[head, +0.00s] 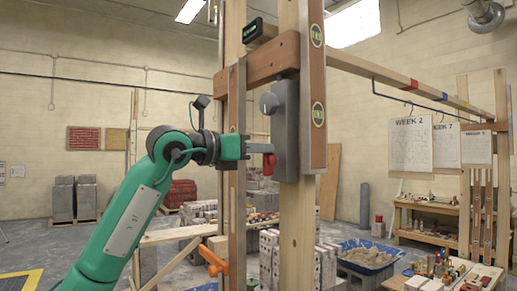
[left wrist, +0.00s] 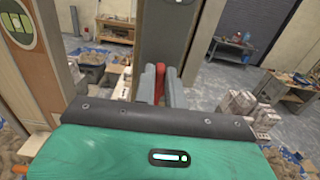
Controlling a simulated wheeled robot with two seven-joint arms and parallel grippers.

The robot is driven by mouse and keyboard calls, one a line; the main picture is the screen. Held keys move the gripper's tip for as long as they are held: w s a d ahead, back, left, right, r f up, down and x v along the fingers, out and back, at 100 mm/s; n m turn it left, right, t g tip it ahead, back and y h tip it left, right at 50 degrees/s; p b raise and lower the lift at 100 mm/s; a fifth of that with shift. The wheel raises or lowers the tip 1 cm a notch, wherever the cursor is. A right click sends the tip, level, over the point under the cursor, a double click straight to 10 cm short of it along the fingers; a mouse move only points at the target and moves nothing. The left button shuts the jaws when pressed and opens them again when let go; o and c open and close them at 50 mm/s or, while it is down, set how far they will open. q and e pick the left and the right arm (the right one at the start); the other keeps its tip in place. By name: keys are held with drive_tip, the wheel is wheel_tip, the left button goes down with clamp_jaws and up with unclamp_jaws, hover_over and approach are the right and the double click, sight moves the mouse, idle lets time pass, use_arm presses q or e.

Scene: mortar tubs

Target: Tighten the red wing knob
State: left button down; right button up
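The red wing knob (head: 268,165) sits on the left side of a grey bracket (head: 286,135), which is fixed to an upright wooden post. My left gripper (head: 262,150) reaches in from the left at the knob. In the left wrist view the red wing knob (left wrist: 160,84) stands between the two grey fingers of my left gripper (left wrist: 161,88), and both fingers lie close against it. Part of the knob is hidden by the fingers. My right gripper is not in view.
A second wooden post (head: 234,200) stands close to my left wrist, with a wooden crosspiece (head: 272,60) above. An orange handle (head: 213,261) is below. Grey blocks and a blue tub (head: 368,255) are on the floor behind. A workbench (head: 430,225) stands at the right.

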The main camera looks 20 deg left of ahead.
use_arm(q)
drive_tip(key=shift+m, duration=0.4)
drive_tip(key=m, duration=0.1)
drive_tip(key=m+b, duration=0.1)
drive_tip(key=shift+s+d+f+m+b, duration=0.1)
drive_tip(key=shift+s+d+m+b, duration=0.2)
drive_tip(key=shift+m+b, duration=0.1)
drive_tip(key=m, duration=0.1)
drive_tip(key=m+b, duration=0.1)
drive_tip(key=m, duration=0.3)
drive_tip(key=shift+s+d+f+b, duration=0.3)
drive_tip(key=shift+d+f+b, duration=0.05)
drive_tip(key=shift+d+b, duration=0.05)
drive_tip(key=m, duration=0.2)
drive_tip(key=m+b, duration=0.1)
drive_tip(key=m, duration=0.1)
drive_tip(key=f+m, duration=0.1)
drive_tip(key=shift+s+d+m, duration=0.2)
drive_tip(key=shift+d+m, duration=0.05)
drive_tip(key=shift+m, duration=0.15)
drive_tip(key=shift+f+m+b, duration=0.2)
drive_tip(key=shift+m, duration=0.7)
drive_tip(key=shift+f+m+b, duration=0.2)
drive_tip(key=shift+m, duration=0.7)
drive_tip(key=shift+d, duration=0.1)
drive_tip(key=c, duration=1.5)
unclamp_jaws()
drive_tip(key=shift+o, duration=0.2)
